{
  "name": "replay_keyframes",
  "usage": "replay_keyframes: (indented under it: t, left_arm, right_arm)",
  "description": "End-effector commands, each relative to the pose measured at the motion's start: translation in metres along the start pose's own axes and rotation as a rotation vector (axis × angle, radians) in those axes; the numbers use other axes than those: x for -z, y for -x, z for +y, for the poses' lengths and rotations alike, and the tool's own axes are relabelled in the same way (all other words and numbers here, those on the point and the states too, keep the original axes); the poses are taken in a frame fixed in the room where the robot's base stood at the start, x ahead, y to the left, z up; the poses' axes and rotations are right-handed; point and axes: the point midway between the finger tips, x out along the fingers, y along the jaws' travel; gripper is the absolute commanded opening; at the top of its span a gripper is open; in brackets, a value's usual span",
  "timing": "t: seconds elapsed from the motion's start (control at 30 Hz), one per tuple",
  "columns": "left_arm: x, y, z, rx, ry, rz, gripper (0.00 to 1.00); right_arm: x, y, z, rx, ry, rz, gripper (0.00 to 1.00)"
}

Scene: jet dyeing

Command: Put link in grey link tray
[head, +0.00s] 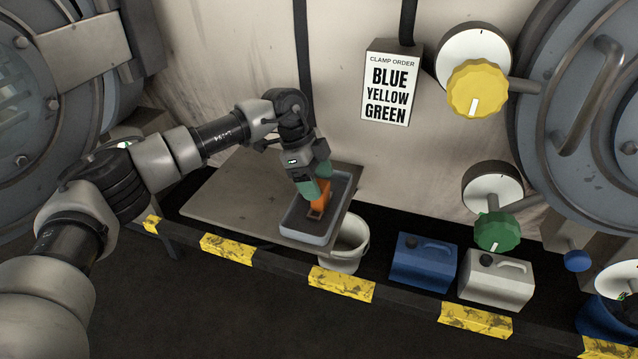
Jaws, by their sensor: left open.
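The grey link tray (301,232) sits on the right end of a low table (232,205). The orange link (315,211) is in the tray, tilted, with its lower end at the tray floor. My left gripper (317,192) reaches down over the tray with its green fingers at the link's upper end. The fingers are open around or beside the link; the overlap hides whether they touch it. My right gripper is not in view.
A white bucket (347,246) stands under the table's right end. A blue canister (422,263) and a white canister (496,281) stand farther right. A black rail with yellow blocks (342,284) runs in front. Yellow (477,88) and green (496,232) knobs project from the wall.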

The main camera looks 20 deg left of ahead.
Motion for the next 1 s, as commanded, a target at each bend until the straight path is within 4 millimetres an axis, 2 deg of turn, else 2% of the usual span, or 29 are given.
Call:
replay_keyframes:
  t: [0.3, 0.5, 0.7, 1.0]
  left_arm:
    - [0.000, 0.070, -0.001, 0.004, 0.000, 0.001, 0.69]
    - [0.000, 0.098, 0.000, 0.001, -0.001, 0.000, 0.69]
    - [0.000, 0.107, 0.000, -0.001, -0.001, 0.000, 0.69]
    - [0.004, 0.102, 0.000, 0.000, -0.015, 0.016, 0.69]
  right_arm:
    - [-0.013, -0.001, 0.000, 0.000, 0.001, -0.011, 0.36]
    - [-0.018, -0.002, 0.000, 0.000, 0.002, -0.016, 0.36]
    - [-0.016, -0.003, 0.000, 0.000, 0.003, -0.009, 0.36]
    - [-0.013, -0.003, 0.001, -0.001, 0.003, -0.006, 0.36]
